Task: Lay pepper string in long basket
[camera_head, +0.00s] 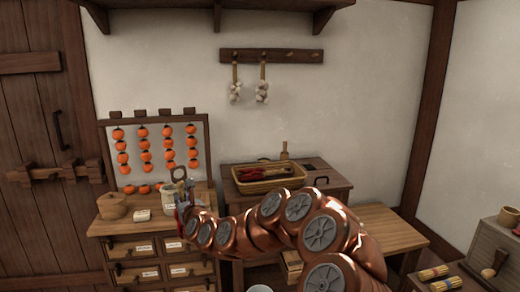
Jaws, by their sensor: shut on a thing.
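The long basket (270,186) is a tan, wide, shallow basket on the dark wooden cabinet right of centre. Red and dark long pieces (252,173) lie in it; I cannot tell exactly what they are. My gripper (183,196) is at the left, over the front of the drawer chest and beside a pale jar. It is shut on a narrow thing with red showing below the fingers (181,211), which looks like a pepper string. A brown ring (179,174) stands just above the fingers; I cannot tell if it belongs to it. My arm hides the cabinet's front.
A rack of orange fruit strings (143,132) stands behind the drawer chest (134,246). A lower wooden top (390,231) at right looks bare.

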